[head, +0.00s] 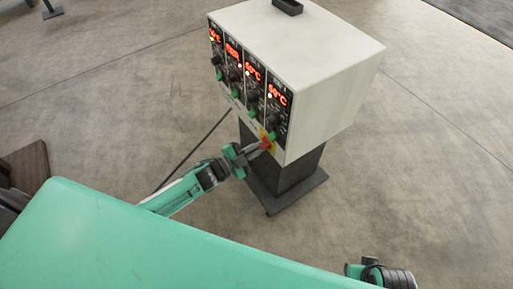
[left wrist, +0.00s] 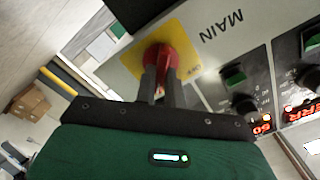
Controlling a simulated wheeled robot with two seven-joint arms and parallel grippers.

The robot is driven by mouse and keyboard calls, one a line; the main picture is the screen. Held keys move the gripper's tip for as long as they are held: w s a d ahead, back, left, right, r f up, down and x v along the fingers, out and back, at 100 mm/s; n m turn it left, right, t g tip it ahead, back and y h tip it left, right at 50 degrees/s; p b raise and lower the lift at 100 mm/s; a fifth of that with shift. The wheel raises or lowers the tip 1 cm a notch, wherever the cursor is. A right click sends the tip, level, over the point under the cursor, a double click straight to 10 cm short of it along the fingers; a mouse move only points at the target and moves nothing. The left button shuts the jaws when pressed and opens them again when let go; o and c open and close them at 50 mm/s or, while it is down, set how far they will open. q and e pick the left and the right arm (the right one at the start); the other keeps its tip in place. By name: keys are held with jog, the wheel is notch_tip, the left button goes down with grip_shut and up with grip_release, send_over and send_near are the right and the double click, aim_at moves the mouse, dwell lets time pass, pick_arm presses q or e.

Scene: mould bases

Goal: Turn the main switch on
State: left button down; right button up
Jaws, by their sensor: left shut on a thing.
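The main switch is a red knob (left wrist: 162,58) on a yellow plate (left wrist: 184,42) beside the word MAIN in the left wrist view. In the head view the red knob (head: 267,145) sits at the lower right corner of the control box's front (head: 283,157). My left gripper (head: 262,147) reaches it from the left. In the left wrist view its two fingers (left wrist: 161,85) are closed around the red knob and hide part of it. My right arm shows only in part at the bottom right of the head view; its gripper fingers are not seen.
The white control box (head: 330,70) stands on a dark pedestal (head: 288,180) with a flat base. Its front has several lit red displays (head: 277,94), black knobs and green switches (head: 271,135). A dark cable (head: 190,152) runs down left. The floor right of it is clear.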

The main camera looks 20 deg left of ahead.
jog(key=shift+w, duration=0.1)
dwell(0.3)
pick_arm(q)
jog(key=c, duration=1.5)
grip_release()
jog(key=shift+v, duration=6.9)
pick_arm(e)
jog(key=shift+f, duration=0.5)
jog(key=shift+a+r, duration=0.1)
